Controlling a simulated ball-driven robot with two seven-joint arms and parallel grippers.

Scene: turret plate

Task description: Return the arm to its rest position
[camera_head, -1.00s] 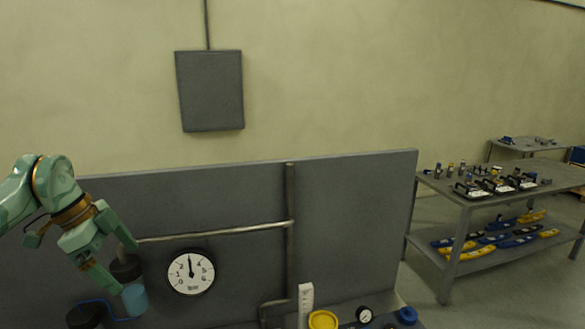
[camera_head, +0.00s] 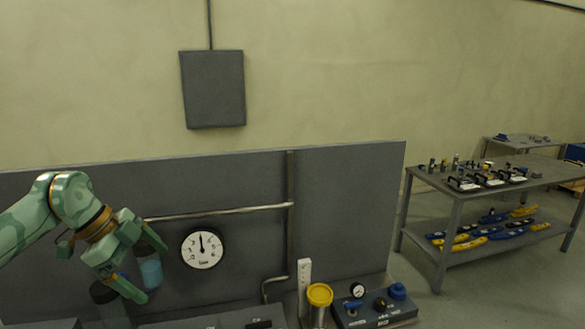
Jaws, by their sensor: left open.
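My left arm comes in from the left, and its green gripper (camera_head: 148,270) is open in front of the grey panel (camera_head: 345,200). A blue cylinder with a dark top (camera_head: 151,270) shows beside and partly behind the fingers; I see no grip on it. A dark round part (camera_head: 103,292) is partly hidden behind the lower finger. The white round gauge (camera_head: 202,249) on the panel is just right of the gripper. My right gripper is not in view.
A yellow-topped cylinder (camera_head: 319,296) and a grey control box (camera_head: 375,309) with a blue knob stand at the bottom. A grey pipe (camera_head: 230,210) crosses the panel. A two-level table (camera_head: 450,190) with tools stands at the right. Open floor lies between.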

